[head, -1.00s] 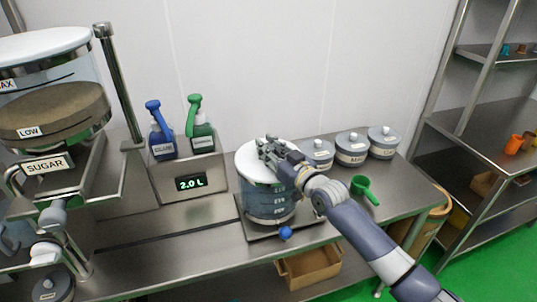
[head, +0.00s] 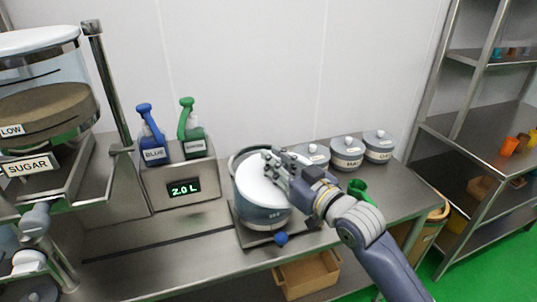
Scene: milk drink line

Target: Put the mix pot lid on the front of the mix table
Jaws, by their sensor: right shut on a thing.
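The mix pot (head: 263,213) stands on a dark square base on the steel mix table (head: 165,257), to the right of the 2.0 L display. Its white lid (head: 256,185) is tilted and lifted at the back, so the pot's rear rim shows behind it. My right gripper (head: 277,167) is shut on the lid at its upper right side, and the fingers hide part of the lid. The table's front strip left of the pot is bare. My left gripper is not in view.
Several lidded grey jars (head: 347,152) stand behind and right of the pot. A green scoop (head: 358,189) lies near my right wrist. A blue knob (head: 281,238) sits at the front of the pot base. Blue and green bottles (head: 193,130) stand at the back. A sugar hopper (head: 45,120) is at left.

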